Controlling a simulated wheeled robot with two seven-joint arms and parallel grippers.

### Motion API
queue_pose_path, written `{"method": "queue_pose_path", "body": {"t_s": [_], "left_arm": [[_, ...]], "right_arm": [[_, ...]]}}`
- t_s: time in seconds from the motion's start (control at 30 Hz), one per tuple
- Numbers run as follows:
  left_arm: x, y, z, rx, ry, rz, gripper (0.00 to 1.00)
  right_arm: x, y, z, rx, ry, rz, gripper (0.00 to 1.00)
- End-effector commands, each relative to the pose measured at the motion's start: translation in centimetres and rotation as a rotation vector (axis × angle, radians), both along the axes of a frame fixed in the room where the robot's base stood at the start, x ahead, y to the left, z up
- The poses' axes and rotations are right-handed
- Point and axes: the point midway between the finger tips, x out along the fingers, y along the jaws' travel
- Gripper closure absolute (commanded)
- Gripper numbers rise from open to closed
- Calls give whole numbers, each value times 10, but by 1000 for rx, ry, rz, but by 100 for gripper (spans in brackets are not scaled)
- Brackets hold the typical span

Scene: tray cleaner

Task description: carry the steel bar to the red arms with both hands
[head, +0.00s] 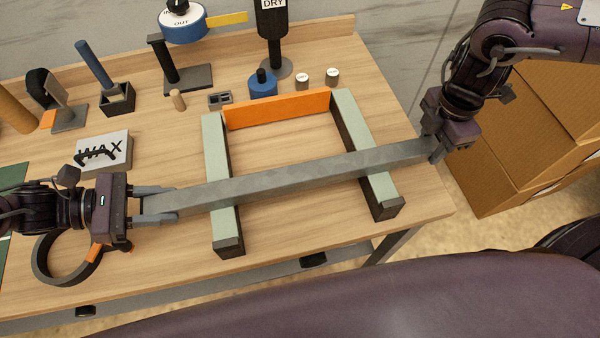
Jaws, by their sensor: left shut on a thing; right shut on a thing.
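The steel bar (295,176) is long, grey and square-edged. It lies across the picture, its right end a little higher in the view than its left. My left gripper (158,204) is shut on its left end. My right gripper (437,148) is shut on its right end, at the table's right edge. The bar crosses over two pale green-topped arms with dark ends, the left arm (217,150) and the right arm (352,120). I cannot tell whether it touches them. An orange crosspiece (278,109) joins the arms at the back. No red arms show.
Cardboard boxes (530,130) stand right of the wooden table (300,240).

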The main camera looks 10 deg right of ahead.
Motion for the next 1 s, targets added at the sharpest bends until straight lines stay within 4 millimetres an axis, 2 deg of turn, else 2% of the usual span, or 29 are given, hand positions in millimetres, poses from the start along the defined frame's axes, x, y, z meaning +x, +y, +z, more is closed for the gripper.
{"method": "queue_pose_path", "body": {"t_s": [0.37,0.8,1.0], "left_arm": [[1,0,10,-2,-4,-1,100],[1,0,47,-2,-3,0,100],[1,0,53,-2,-3,0,100]], "right_arm": [[1,0,10,0,-4,0,100],[1,0,47,0,-3,0,100],[1,0,52,0,-3,0,100]]}}
